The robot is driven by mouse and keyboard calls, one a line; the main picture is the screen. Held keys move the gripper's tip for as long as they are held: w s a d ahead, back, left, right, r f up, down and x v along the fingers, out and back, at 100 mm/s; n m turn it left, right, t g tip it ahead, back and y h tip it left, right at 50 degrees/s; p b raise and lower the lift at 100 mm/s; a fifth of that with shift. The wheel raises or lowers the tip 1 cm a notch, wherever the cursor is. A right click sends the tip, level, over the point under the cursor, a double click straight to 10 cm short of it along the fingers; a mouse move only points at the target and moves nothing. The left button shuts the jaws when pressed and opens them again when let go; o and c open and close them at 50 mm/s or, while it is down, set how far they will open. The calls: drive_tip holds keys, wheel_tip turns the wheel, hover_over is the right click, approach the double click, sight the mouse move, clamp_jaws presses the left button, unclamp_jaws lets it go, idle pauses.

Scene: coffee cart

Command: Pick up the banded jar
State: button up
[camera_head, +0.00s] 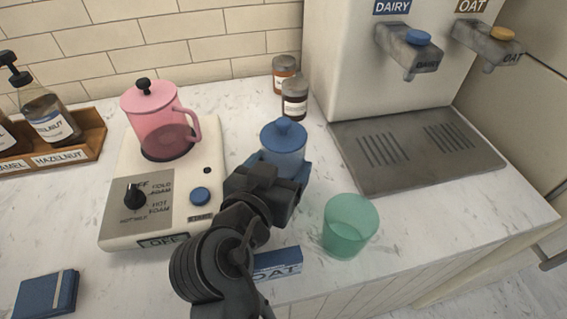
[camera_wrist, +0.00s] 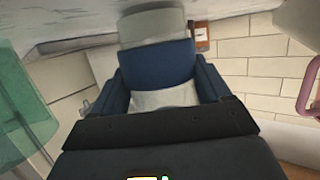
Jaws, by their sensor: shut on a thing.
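The blue lidded jar (camera_head: 283,137), with a knob on top, stands upright in the middle of the counter in the head view. My gripper (camera_head: 284,168) is shut around it from the near side and hides its lower part. In the wrist view my gripper (camera_wrist: 162,88) shows both dark fingers, with the blue jar (camera_wrist: 158,65) between them. I cannot tell whether the jar's base touches the counter.
A green cup (camera_head: 350,227) stands at right of my arm, and a blue OAT box (camera_head: 277,263) lies in front. A frother base (camera_head: 120,205) with a pink pitcher (camera_head: 160,125) is left. Two brown jars (camera_head: 294,98) stand behind. The dispenser's drip tray (camera_head: 415,150) is right.

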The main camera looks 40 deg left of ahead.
sight(275, 154)
drive_tip(key=shift+r, duration=0.1)
drive_tip(key=shift+c, duration=1.1)
drive_tip(key=shift+r+p, duration=0.4)
drive_tip(key=shift+r, duration=0.2)
wheel_tip(275, 154, up, 3)
drive_tip(key=shift+r+p, duration=0.2)
drive_tip(key=shift+p, duration=0.9)
drive_tip(key=d+r+p, duration=0.1)
drive_tip(key=d+r, duration=0.1)
drive_tip(key=d, duration=0.1)
drive_tip(key=d+r+p, duration=0.1)
drive_tip(key=d+p, duration=0.1)
drive_tip(key=d, duration=0.2)
drive_tip(key=d+r+p, duration=0.1)
drive_tip(key=d+r, duration=0.1)
drive_tip(key=d, duration=0.1)
drive_tip(key=shift+w+d+r, duration=0.2)
drive_tip(key=shift+w+r, duration=0.15)
drive_tip(key=shift+d+r, duration=0.3)
drive_tip(key=shift+d, duration=0.3)
